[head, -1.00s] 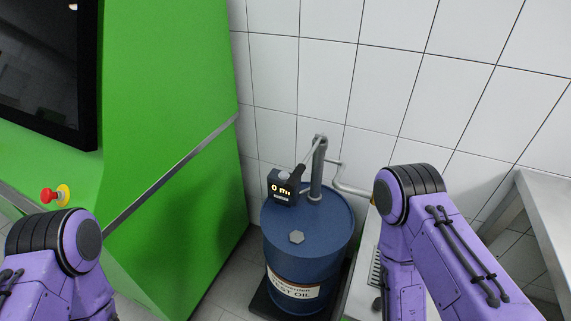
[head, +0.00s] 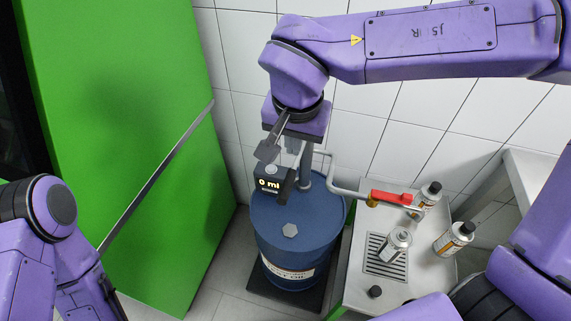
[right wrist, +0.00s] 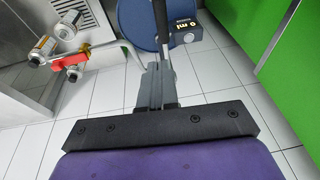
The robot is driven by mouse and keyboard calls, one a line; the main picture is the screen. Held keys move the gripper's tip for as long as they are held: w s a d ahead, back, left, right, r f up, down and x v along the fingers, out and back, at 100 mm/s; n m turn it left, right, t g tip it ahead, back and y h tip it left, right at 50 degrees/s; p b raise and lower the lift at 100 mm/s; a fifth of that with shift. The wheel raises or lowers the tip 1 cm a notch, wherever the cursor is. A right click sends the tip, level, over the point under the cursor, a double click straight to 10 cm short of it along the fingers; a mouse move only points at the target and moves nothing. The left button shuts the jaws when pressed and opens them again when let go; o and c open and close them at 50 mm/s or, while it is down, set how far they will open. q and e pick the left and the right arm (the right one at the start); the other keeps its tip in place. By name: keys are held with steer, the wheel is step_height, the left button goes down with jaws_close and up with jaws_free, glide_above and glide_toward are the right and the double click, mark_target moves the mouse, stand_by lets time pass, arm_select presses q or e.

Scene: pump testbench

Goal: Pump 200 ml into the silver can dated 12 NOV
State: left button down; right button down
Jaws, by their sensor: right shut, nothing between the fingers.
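A silver can (head: 397,246) stands on the drip grate below the spout. Two more cans, a rear one (head: 428,195) behind the valve and a right one (head: 453,238), stand on the same bench. Their dates are too small to read. The pump display (head: 270,184) on the blue drum (head: 292,216) reads 0 ml; it also shows in the right wrist view (right wrist: 182,31). The pump lever (head: 289,187) hangs down beside the display. My right gripper (head: 267,150) is shut and empty, just above the display near the pump top. My left gripper is out of view.
A pipe (head: 346,191) runs from the pump to a red-handled valve (head: 390,198) over the bench (head: 350,287). A green cabinet (head: 130,130) stands at the left and a tiled wall behind. My right arm crosses the top.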

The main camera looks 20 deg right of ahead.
mark_target(288, 183)
steer(key=x, duration=0.9)
steer(key=a+x, duration=0.1)
steer(key=x, duration=0.4)
steer(key=shift+s+p, duration=0.15)
steer(key=shift+p, duration=0.2)
steer(key=shift+f, duration=0.25)
